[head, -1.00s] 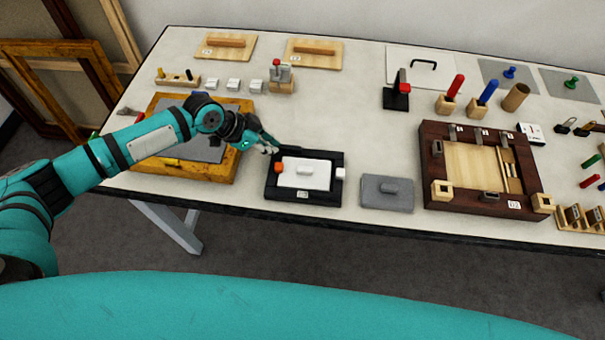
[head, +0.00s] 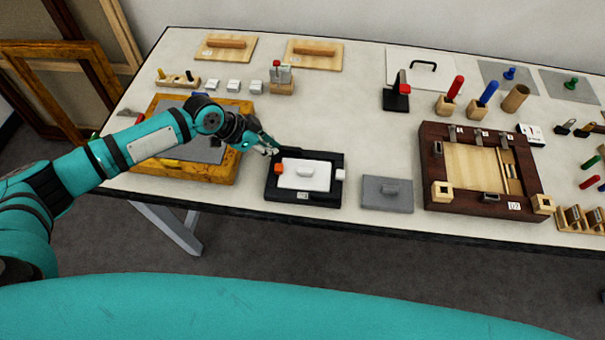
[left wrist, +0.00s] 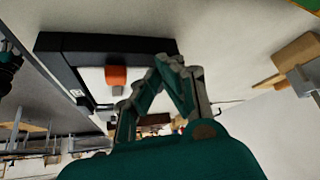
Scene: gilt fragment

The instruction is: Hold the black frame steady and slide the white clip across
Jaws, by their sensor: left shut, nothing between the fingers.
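The black frame (head: 305,198) lies flat near the table's front edge, with a white panel (head: 303,182) and a grip inside it. An orange block (head: 278,168) sits on its left side. The white clip (head: 340,175) sits on its right side. My left gripper (head: 274,148) is shut and empty at the frame's upper left corner; I cannot tell whether it touches. In the left wrist view the gripper (left wrist: 170,62) is close to the frame (left wrist: 100,45), and the orange block (left wrist: 116,75) shows on it. My right gripper is out of view.
A dark wooden frame box (head: 490,207) stands further right. A yellow wooden frame (head: 228,171) lies left, under my arm. The table behind the black frame is mostly clear.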

